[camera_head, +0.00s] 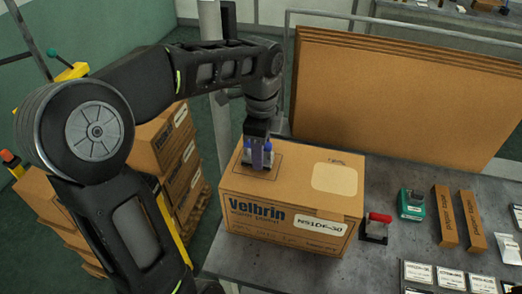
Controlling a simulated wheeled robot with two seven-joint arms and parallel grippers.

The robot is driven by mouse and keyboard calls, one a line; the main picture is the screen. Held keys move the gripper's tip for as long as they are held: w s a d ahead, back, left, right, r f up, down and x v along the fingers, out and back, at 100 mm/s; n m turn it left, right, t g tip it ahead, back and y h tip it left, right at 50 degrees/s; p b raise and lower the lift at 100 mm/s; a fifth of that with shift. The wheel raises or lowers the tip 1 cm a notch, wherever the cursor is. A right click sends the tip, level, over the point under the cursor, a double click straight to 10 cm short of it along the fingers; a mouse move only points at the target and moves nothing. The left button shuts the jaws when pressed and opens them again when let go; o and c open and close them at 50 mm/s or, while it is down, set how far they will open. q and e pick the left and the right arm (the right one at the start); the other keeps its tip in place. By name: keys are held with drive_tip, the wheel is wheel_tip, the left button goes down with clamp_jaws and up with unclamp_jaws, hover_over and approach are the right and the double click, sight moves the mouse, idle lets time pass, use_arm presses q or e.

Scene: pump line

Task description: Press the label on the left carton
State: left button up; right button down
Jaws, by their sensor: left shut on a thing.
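One closed brown carton (290,190) marked "Velbrin" stands on the grey table. Its front bears a white label (320,224) reading about "NS1DE-30". A pale rounded patch (335,179) is on the right part of its top, and a thin outlined rectangle is on the left part. My left gripper (261,156) points down over that outlined area, shut on a small grey and blue thing (245,153). This thing is low over the carton top; I cannot tell whether it touches. The fingers partly hide it and the outlined area. My right gripper is out of view.
A red-handled tool (377,227) stands close right of the carton, then a green device (411,204) and two long brown boxes (444,216). Label cards (451,278) lie at the front right. Large cardboard sheets (400,95) stand behind. Stacked cartons (160,140) are on the floor left.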

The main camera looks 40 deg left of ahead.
use_arm(q)
drive_tip(key=shift+f+b, duration=0.35)
drive_tip(key=shift+f, duration=0.15)
idle(0.5)
drive_tip(key=shift+s+f, duration=0.1)
idle(1.1)
wheel_tip(320, 180, up, 7)
drive_tip(key=p, duration=0.6)
idle(0.7)
